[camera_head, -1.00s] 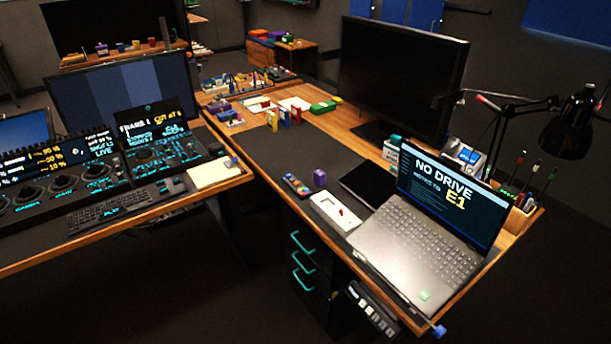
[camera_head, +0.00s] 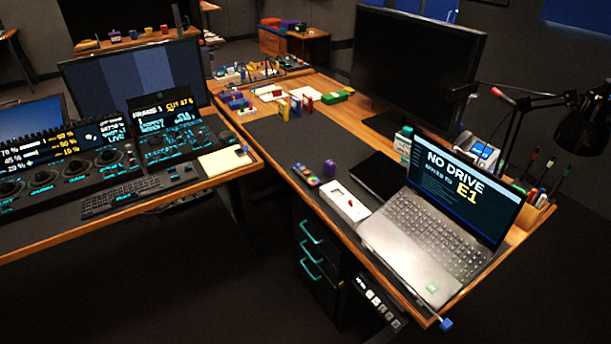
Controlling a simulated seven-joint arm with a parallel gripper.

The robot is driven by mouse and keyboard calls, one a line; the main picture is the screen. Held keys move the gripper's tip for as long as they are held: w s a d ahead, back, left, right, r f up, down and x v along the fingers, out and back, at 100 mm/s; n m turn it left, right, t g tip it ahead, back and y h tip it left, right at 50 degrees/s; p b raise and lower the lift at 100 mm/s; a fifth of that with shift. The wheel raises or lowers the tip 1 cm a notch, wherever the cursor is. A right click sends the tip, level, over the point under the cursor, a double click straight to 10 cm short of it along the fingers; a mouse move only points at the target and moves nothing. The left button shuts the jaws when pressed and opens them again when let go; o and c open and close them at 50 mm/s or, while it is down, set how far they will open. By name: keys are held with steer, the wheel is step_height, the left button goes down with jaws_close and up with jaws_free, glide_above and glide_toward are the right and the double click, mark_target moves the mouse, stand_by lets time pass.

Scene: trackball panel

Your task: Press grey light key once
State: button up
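My gripper is not in view. A dark strip with several small pale keys (camera_head: 378,304) is fixed under the front edge of the right desk. The keys look white to grey, and their labels are too small to read, so I cannot tell which one is the grey light key. On the left desk, a dark control panel (camera_head: 70,180) with knobs and lit displays stands beside a second panel (camera_head: 172,142) with a raised screen. Any light key on these panels is too small to make out.
A laptop (camera_head: 432,225) reading "NO DRIVE" sits on the right desk, beside a white box (camera_head: 345,202) and a black tablet (camera_head: 378,174). A keyboard (camera_head: 125,195) and notepad (camera_head: 222,160) lie on the left desk. Drawers with teal handles (camera_head: 310,250) stand below. Dark floor is open in front.

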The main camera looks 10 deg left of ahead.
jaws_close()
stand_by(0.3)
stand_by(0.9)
